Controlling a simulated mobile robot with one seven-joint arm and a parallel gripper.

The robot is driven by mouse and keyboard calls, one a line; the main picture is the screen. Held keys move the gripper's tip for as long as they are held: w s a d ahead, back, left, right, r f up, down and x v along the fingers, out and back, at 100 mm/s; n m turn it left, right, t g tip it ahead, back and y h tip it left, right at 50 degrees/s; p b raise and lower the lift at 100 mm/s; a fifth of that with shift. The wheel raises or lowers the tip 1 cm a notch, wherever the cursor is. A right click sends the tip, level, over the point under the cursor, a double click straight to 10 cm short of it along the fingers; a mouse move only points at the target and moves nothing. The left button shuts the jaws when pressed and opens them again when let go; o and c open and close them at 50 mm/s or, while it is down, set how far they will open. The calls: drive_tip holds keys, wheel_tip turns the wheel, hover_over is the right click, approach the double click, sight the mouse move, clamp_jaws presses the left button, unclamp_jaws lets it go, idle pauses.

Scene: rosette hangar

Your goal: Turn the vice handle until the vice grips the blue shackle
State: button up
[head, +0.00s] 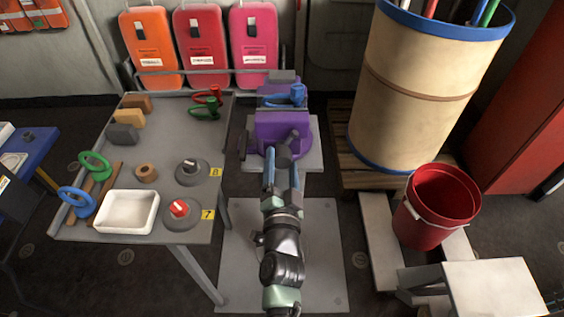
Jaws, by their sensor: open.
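A purple vice (268,128) stands on a pale plate just beyond my arm. The blue shackle (298,94) sits at the top of the vice, toward its right side. Whether the jaws touch it is too small to tell. My gripper (283,162) reaches forward at the near side of the vice, with its fingers apart. A grey-purple part at the vice's front shows around the fingertips. The vice handle is mostly hidden behind my gripper, and I cannot tell whether the fingers touch it.
A grey table (160,175) on the left holds a white tray (127,211), two dials, blocks and several coloured shackles. A large drum (420,85) on a pallet and a red bucket (437,205) stand on the right. Orange and red cases line the back.

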drive_tip(key=shift+w, duration=0.3)
